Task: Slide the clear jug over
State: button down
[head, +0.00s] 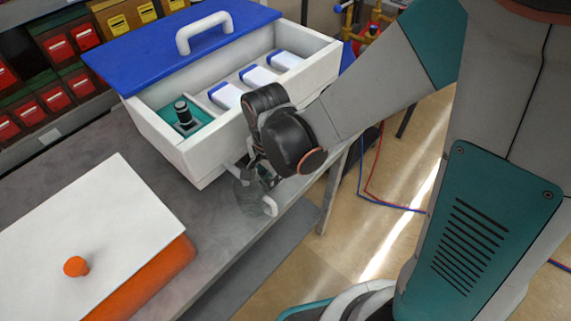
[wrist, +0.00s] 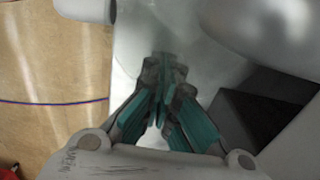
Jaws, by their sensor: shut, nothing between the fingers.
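The clear jug (head: 247,198) looks like a small see-through grey shape near the front edge of the grey bench, just below the white box. My gripper (head: 264,178) is right above and beside it and hides part of it. In the wrist view my gripper (wrist: 164,65) has its fingertips together with nothing between them. A pale, rounded, see-through surface (wrist: 195,50) lies just past the tips and seems to be the jug. I cannot tell whether the fingers touch it.
A white box (head: 222,153) with a blue lid (head: 150,50) stands behind the gripper, holding blue-and-white blocks and a dark fitting. A white-topped orange case (head: 95,235) lies at left. The bench edge drops to the floor at right, where red and blue cables (head: 385,203) lie.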

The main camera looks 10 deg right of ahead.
jog(key=shift+s+a, duration=0.3)
jog(key=shift+a, duration=0.05)
jog(key=w+d, duration=0.2)
jog(key=d, duration=0.1)
jog(key=shift+w+d+r, duration=0.1)
jog(key=shift+w+d, duration=0.15)
jog(key=shift+w, duration=0.05)
notch_tip(320, 180, up, 10)
jog(key=p, duration=0.7)
jog(key=shift+s+a, duration=0.15)
jog(key=s+d+r+n+t+b, duration=0.5)
jog(key=s+d+r+n+t, duration=0.2)
jog(key=d, duration=0.5)
notch_tip(320, 180, up, 3)
jog(key=n, duration=0.3)
jog(key=shift+s+d+f+n+b, duration=0.2)
jog(key=shift+n+b, duration=0.1)
jog(key=shift+n, duration=0.1)
